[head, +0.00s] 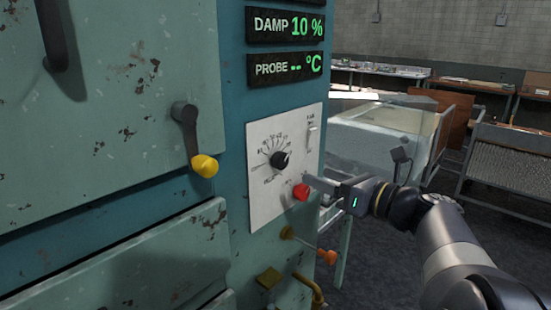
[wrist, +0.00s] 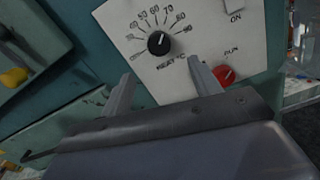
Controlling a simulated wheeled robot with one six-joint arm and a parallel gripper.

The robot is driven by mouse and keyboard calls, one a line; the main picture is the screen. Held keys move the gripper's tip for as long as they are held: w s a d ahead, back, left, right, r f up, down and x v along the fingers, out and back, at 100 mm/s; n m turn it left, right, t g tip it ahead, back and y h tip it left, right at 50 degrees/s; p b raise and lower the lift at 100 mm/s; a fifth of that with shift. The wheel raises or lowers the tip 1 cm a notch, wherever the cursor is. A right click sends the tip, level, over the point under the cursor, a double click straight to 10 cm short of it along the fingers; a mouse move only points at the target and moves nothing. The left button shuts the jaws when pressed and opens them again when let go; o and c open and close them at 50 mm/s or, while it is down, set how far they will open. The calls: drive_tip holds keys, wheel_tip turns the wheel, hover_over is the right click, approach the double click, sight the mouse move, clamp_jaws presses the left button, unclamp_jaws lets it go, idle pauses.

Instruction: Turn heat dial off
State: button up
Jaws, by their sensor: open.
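The heat dial is a round black knob (head: 279,160) on a white panel (head: 262,210), with an arc of numbers around its upper side. In the wrist view the dial (wrist: 158,43) is near the top centre, and a pale pointer mark on it seems to point up into the scale. I cannot read its exact setting. My gripper (head: 313,182) is at the panel's lower right in the head view. In the wrist view its two fingers (wrist: 161,70) are apart, below the dial, with nothing between them. It does not appear to touch the dial.
A red knob (head: 300,191) is close to my fingers, right of the right finger in the wrist view (wrist: 226,75). A switch (head: 312,138) is on the panel's upper right. A yellow-tipped handle (head: 204,166) and orange valve handle (head: 326,257) stick out nearby.

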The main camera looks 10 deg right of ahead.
sight(284, 163)
drive_tip(key=x, duration=1)
drive_tip(key=shift+w+a+p, duration=0.2)
drive_tip(key=shift+p, duration=0.2)
drive_tip(key=shift+c, duration=0.3)
drive_tip(key=c, duration=0.9)
